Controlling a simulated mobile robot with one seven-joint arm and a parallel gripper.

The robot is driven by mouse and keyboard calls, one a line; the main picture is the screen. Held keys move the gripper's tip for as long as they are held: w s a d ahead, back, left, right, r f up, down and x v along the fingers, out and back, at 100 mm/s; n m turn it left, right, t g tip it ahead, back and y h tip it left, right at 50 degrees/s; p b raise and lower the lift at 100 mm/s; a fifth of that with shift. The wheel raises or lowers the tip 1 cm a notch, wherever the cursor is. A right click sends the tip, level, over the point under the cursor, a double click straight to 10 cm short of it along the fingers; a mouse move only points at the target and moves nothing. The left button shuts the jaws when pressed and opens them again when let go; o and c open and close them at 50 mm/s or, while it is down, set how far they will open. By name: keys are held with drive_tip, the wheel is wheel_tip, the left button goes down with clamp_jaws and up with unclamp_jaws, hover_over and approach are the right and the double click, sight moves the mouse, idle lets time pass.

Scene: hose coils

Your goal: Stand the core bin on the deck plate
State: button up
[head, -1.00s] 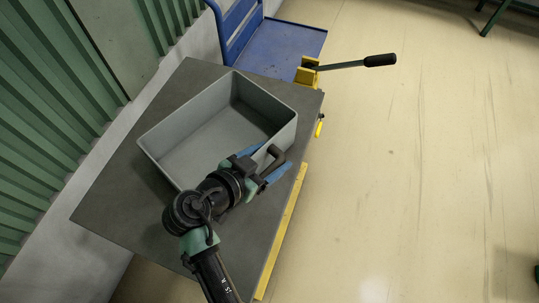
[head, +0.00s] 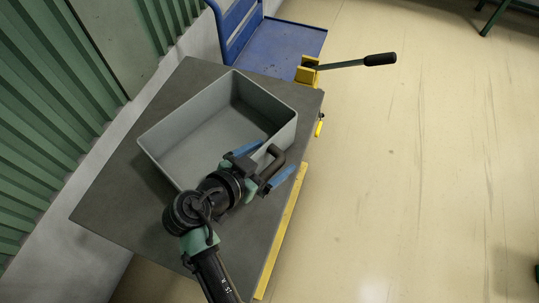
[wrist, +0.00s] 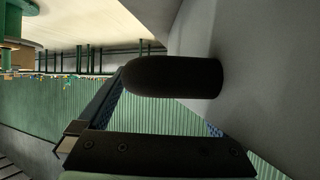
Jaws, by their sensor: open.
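The core bin (head: 190,135), a grey open box, stands upright and empty on a dark grey tabletop (head: 120,190). Its dark handle (head: 277,155) sticks out from the near right wall; in the wrist view the handle (wrist: 172,77) shows as a dark rounded bar beside the pale bin wall (wrist: 255,80). My gripper (head: 263,165) is open, with its blue-padded fingers on either side of the handle and gaps showing. I cannot tell for sure which surface is the deck plate; a flat blue platform (head: 285,45) lies beyond the table.
A yellow strip (head: 283,228) runs along the table's right edge. A lever with a black grip (head: 380,59) sticks out from a yellow bracket (head: 307,72) at the far corner. A green ribbed wall (head: 50,120) borders the left.

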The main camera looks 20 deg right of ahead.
drive_tip(key=shift+r, duration=0.1)
drive_tip(key=shift+p+v, duration=1.6)
drive_tip(key=shift+v, duration=2.35)
drive_tip(key=shift+a, duration=0.1)
drive_tip(key=b+v, duration=0.1)
drive_tip(key=v, duration=1.2)
drive_tip(key=shift+b, duration=0.35)
